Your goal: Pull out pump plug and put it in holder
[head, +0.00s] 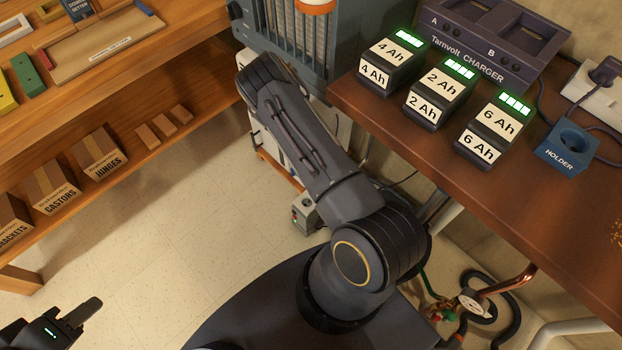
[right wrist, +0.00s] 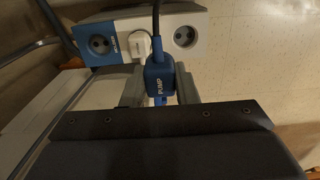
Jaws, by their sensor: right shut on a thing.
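The blue pump plug (right wrist: 159,80), marked PUMP, is between the two grey fingers of my right gripper (right wrist: 159,92) in the right wrist view. The gripper is shut on it, and its dark cable runs up past the socket strip. The blue pump socket (right wrist: 99,44) at the left of the strip is empty. The blue holder (head: 568,146), marked HOLDER, sits on the bench at the right in the head view. My right gripper is hidden there. My left gripper (head: 88,311) is at the bottom left corner, partly cut off, away from these things.
A white plug (right wrist: 140,45) sits in the middle of the strip, beside an empty grey socket (right wrist: 185,37). Three battery packs and a charger (head: 478,45) stand left of the holder on the brown bench.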

